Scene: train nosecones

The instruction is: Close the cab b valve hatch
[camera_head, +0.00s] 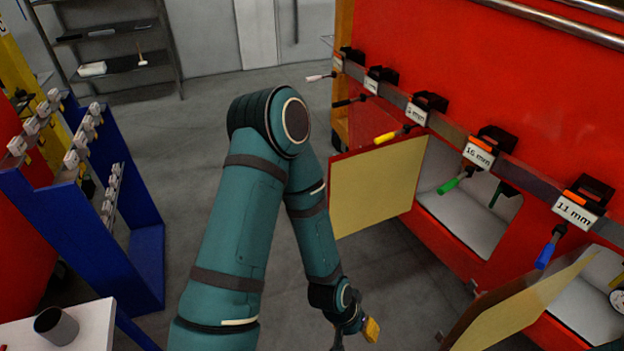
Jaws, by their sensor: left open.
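Two hatch doors stand open on the red nosecone wall (470,60). The farther hatch door (378,185), with a pale yellow inner face, stands out to the left of a light grey recess (465,205). The nearer hatch door (520,305) is swung out at the lower right, beside a second recess (588,312) with a round gauge at the picture's edge. I cannot tell which of them is the cab b valve hatch. My left gripper (355,330) is open at the bottom centre, below the farther door and left of the nearer one. My right gripper is out of view.
A rail of labelled holders (481,151) with coloured-handled tools runs along the red wall above the recesses. A blue rack (95,215) and a white table (65,330) with a grey cup (56,325) stand at left. Grey floor (190,150) is clear between.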

